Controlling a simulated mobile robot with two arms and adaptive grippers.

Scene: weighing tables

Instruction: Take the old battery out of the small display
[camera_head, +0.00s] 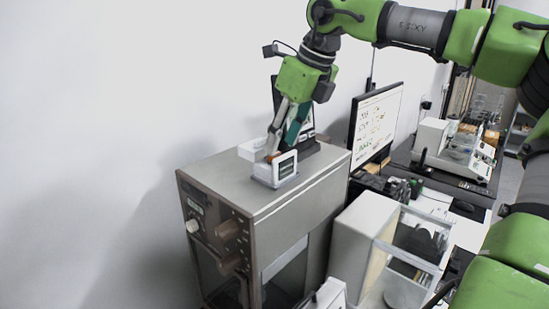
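The small display (285,168) is a white-framed block with a dark screen, standing on top of the grey metal cabinet. My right gripper (281,150) comes down from above and points at the back of the display. Its fingertips are right behind the display's upper edge. A small orange-brown patch (271,156) shows at the fingertips. It may be part of the battery, but it is too small to tell. The display frame partly hides the fingertips, so their gap cannot be judged. My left gripper is not in view.
The metal cabinet (222,172) has knobs on its front. A monitor (375,125), a glass-sided balance (365,225) and another instrument (432,135) stand to the right. The cabinet top's front is clear.

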